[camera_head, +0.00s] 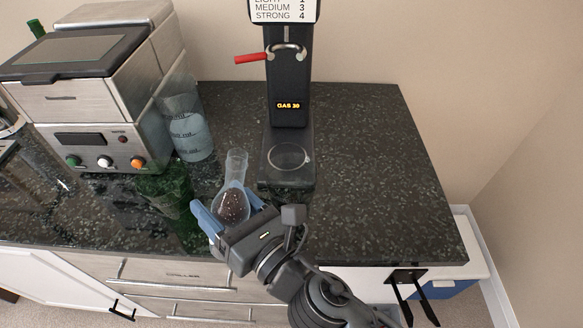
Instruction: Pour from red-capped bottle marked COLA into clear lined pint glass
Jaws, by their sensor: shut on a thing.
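My gripper (222,197) is at the front of the dark counter, its blue fingers shut around a clear bottle (234,168) with a narrow neck and dark contents in its lower part. No red cap or COLA marking shows on it, and I cannot tell how far it is tilted. A tall clear glass with dark lines (190,132) stands behind and to the left of my gripper, apart from the bottle. It looks pale bluish in its lower part. My gripper hides part of the bottle.
A steel machine with knobs (105,150) stands at the left, with a green glassy object (168,190) in front of it. A black dispenser (289,80) with a red handle (250,59) stands behind my gripper. The right counter (385,170) is clear.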

